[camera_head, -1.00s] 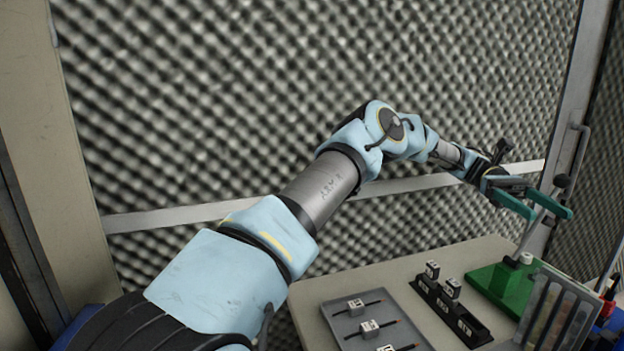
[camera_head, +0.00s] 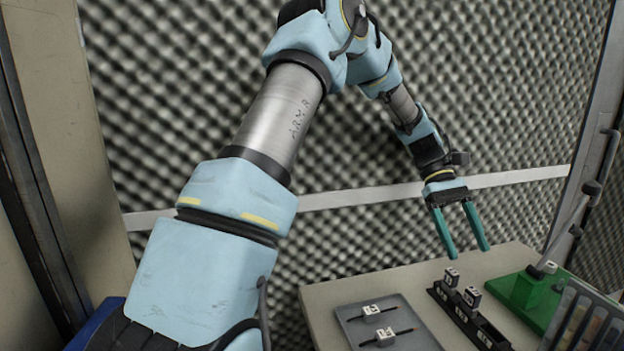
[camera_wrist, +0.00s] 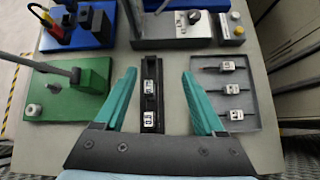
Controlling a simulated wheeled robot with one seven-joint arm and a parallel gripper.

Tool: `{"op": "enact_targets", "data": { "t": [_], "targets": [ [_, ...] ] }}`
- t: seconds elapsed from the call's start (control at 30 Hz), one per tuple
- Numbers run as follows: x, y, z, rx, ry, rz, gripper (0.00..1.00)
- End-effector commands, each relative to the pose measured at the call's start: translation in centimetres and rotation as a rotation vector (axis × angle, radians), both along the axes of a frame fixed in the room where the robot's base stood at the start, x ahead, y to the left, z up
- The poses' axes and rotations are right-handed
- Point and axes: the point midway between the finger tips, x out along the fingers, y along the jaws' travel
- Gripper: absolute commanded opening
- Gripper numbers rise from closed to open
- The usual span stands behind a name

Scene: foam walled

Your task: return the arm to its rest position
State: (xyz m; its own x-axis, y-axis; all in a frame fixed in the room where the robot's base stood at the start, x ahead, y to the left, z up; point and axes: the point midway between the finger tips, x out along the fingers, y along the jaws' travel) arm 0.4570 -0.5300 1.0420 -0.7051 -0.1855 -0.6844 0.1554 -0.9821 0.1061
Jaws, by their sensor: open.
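My arm reaches up from the lower left in the head view and bends at a raised elbow. Its forearm slopes down to the right. My gripper (camera_head: 464,246) points down over the back part of the table with its two green fingers apart and nothing between them. In the wrist view my gripper (camera_wrist: 160,82) is also open, with the black rack (camera_wrist: 160,59) showing below and between its fingers.
The table (camera_head: 322,297) carries a grey tray (camera_head: 412,338) with labelled parts, the black rack with small labelled blocks, and a green stand (camera_head: 520,289). A blue block (camera_wrist: 88,35) and a grey fixture (camera_wrist: 180,33) show in the wrist view. A foam wall (camera_head: 180,90) stands behind.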

Motion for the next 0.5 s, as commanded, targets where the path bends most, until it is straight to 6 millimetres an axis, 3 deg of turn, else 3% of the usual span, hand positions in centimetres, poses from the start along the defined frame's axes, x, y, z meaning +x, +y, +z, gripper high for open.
{"op": "enact_targets", "data": {
  "t": [0.03,0.27,0.4,0.5],
  "targets": [
    [1.0,3.1,-0.5,0.006,-0.092,0.013,0.71],
    [4.3,17.4,-2.6,0.039,-0.489,-0.009,0.71],
    [3.9,26.6,-2.9,0.075,-0.703,-0.065,0.71],
    [2.7,31.4,-2.9,0.098,-0.815,-0.111,0.71]
  ]
}}
